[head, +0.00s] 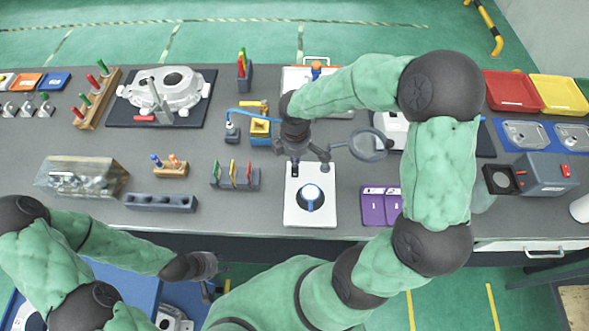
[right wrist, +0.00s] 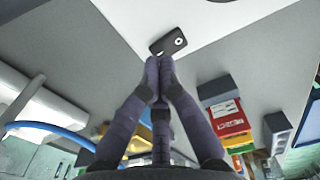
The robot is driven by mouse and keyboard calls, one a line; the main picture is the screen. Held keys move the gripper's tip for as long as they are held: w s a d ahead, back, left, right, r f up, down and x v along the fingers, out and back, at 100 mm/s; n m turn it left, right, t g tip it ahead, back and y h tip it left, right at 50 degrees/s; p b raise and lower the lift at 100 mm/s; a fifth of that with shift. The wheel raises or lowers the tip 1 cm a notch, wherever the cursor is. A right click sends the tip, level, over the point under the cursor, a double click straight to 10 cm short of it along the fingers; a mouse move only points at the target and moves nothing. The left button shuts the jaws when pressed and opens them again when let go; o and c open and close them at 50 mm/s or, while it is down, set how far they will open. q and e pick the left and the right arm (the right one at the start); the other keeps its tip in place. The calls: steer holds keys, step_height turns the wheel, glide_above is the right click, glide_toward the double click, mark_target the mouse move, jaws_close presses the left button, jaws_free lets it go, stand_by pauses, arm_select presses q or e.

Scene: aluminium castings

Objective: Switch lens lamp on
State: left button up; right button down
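The lens lamp's round dark-rimmed magnifier (head: 370,145) stands over the table just right of my right gripper; I see no clear glow in it. A white plate (head: 299,216) with a round white disc and blue piece lies in front of it. A small black switch block (right wrist: 168,43) with a light round dot sits at the plate's edge in the right wrist view. My right gripper (right wrist: 158,65) is shut and empty, its tips at the block; I cannot tell if they touch. My left gripper (head: 208,280) hangs low before the table's front edge, its fingers unclear.
A purple tray (head: 371,208) lies right of the plate, and a grey rack with coloured pieces (head: 235,179) stands left of it. A yellow-and-blue box (head: 260,129) and a blue cable are close left of my right gripper.

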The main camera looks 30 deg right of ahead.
steer(key=shift+f+b, duration=0.7)
steer(key=shift+f, duration=0.4)
stand_by(0.6)
steer(key=shift+r+p, duration=3.05)
steer(key=shift+r, duration=0.5)
